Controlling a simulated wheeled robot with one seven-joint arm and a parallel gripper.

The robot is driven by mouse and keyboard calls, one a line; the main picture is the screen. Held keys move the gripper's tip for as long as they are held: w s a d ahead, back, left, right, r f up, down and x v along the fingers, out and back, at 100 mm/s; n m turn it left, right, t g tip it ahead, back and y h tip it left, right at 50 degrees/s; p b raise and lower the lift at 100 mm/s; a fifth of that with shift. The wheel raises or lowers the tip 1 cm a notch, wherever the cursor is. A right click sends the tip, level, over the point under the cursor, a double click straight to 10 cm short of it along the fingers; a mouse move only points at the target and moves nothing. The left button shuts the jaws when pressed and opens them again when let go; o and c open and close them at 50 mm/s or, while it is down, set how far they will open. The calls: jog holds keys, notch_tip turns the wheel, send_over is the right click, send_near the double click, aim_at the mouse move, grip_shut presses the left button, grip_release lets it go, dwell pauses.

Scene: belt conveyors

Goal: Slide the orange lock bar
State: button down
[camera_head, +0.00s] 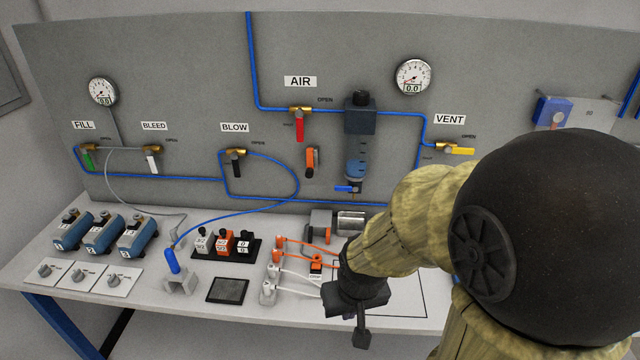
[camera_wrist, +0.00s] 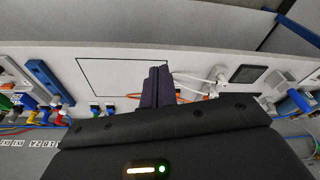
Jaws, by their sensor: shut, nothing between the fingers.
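A small orange bar-shaped piece (camera_head: 311,161) is mounted upright on the grey panel, just right of and below the red AIR valve handle (camera_head: 300,129). I take it for the lock bar; it is not clearly visible in the wrist view. My gripper (camera_head: 361,338) is well below and to the right of it in the head view, over the front of the bench and pointing down. In the wrist view my fingers (camera_wrist: 157,88) are together with nothing between them. My gripper is apart from the orange piece.
Orange and white cables (camera_head: 299,285) lie on the bench just left of my gripper. A clear-bowled filter unit (camera_head: 359,150) stands right of the orange piece. A blue hose (camera_head: 222,218) loops across the bench. A black outlined rectangle (camera_wrist: 120,59) on the bench appears empty.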

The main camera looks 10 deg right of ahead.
jog(key=w+d+m+t+h+b, duration=0.2)
jog(key=w+m+t+b, duration=0.8)
jog(key=w+m+t, duration=0.6)
jog(key=w+m, duration=0.9)
jog(key=w, duration=0.4)
jog(key=shift+w+r+m+t, duration=0.15)
jog(key=shift+w+m+t, duration=0.25)
jog(key=shift+w, duration=0.1)
jog(key=p, duration=0.3)
send_near(310, 164)
jog(key=w+d+f, duration=0.2)
jog(key=w+f, duration=0.1)
jog(key=w, duration=0.2)
jog(key=shift+w+d, duration=0.15)
jog(key=shift+w, duration=0.1)
jog(key=shift+r, duration=0.15)
